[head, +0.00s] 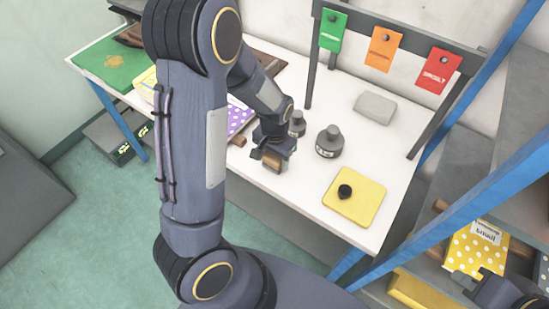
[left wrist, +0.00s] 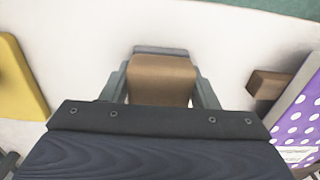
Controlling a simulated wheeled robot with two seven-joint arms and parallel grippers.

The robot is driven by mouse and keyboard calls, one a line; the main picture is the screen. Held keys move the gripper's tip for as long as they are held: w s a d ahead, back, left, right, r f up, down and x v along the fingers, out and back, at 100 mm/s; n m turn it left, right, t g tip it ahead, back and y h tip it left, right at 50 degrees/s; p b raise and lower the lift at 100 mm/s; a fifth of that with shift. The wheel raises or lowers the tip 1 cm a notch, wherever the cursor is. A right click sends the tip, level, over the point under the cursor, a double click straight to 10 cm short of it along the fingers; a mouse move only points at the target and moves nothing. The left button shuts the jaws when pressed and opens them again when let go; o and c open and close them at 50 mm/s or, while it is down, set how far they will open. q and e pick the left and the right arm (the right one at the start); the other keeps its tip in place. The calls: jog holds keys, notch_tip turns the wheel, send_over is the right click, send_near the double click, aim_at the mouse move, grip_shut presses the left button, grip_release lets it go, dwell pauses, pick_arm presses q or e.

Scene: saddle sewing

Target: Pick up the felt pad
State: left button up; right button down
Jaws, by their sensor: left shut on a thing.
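My left gripper (head: 272,160) is over the white table, left of the dark bottles. It is shut on a brown block (left wrist: 160,78) with a grey strip along its far edge. The block sits between both fingers in the left wrist view; I cannot tell whether it is the felt pad. A light grey, soft-edged block (head: 375,107) that could be a felt pad lies flat at the back right of the table, apart from the gripper. My right gripper (head: 480,284) is partly visible at the lower right, by a yellow dotted box; its fingers are unclear.
Two dark bottles (head: 330,141) stand right of my left gripper. A yellow pad (head: 366,205) with a black knob lies near the front right. A purple dotted box (head: 240,117) is on the left. A rack with green, orange and red tags (head: 384,48) stands behind.

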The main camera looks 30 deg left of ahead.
pick_arm(q)
jog(key=shift+r, duration=0.7)
jog(key=s+a+r+b, duration=0.2)
jog(key=s+a+r, duration=0.4)
jog(key=a+r, duration=0.5)
jog(key=shift+s+a+r, duration=0.25)
jog(key=shift+s+a, duration=0.05)
jog(key=shift+a, duration=0.4)
